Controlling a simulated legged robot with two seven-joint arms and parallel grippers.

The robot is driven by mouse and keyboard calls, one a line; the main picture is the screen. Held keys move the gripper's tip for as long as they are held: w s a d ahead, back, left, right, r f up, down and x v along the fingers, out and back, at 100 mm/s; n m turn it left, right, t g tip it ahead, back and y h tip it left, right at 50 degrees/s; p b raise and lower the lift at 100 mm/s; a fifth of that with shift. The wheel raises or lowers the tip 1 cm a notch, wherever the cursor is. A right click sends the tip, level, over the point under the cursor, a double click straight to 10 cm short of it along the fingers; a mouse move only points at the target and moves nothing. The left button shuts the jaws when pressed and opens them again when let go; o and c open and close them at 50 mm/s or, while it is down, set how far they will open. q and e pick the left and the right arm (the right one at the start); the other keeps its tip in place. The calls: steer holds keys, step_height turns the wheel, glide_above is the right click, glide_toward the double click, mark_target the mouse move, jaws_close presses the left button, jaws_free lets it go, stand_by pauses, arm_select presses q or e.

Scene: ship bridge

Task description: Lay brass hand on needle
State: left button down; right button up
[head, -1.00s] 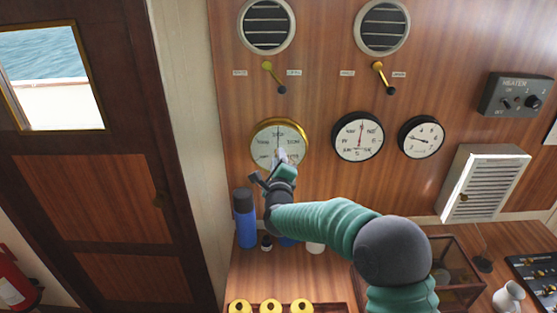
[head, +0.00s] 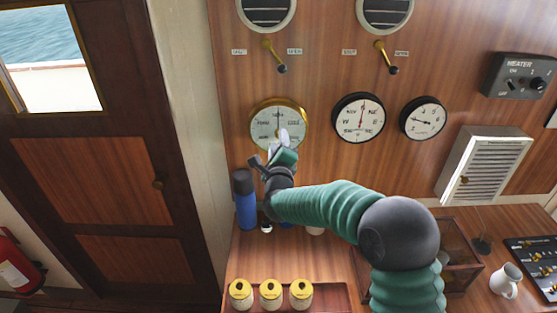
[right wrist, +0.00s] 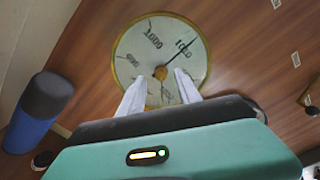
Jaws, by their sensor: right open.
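The round barometer (head: 263,124) has a brass rim and a pale dial and hangs on the wood wall. In the right wrist view its dial (right wrist: 138,57) shows a dark needle (right wrist: 182,51) pointing to the upper right, and a brass knob (right wrist: 161,73) at the centre. I cannot clearly make out the brass hand apart from this knob. My right gripper (head: 282,138) is in front of the dial's lower part. Its two pale fingers (right wrist: 162,88) are apart, below and either side of the knob, with nothing held between them. My left gripper is not in view.
A blue flask (head: 245,208) stands on the counter below the barometer. A clock-like dial (head: 358,118) and a smaller gauge (head: 422,118) hang to the right. Brass levers (head: 274,57) sit above. Yellow-topped jars (head: 270,294) and a white mug (head: 505,281) are on the counter.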

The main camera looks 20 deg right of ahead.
steer(key=b+v, duration=0.4)
steer(key=v, duration=1.1)
steer(key=shift+o, duration=0.2)
steer(key=shift+a+f, duration=0.1)
steer(key=w+d+m+p, duration=0.1)
steer(key=w+d+p, duration=0.1)
steer(key=w+p, duration=0.6)
steer(key=w+d+m+p, duration=0.1)
steer(key=w+d+p, duration=0.2)
steer(key=w+p, duration=0.5)
steer(key=p, duration=0.5)
steer(key=shift+w, duration=0.35)
jaws_close()
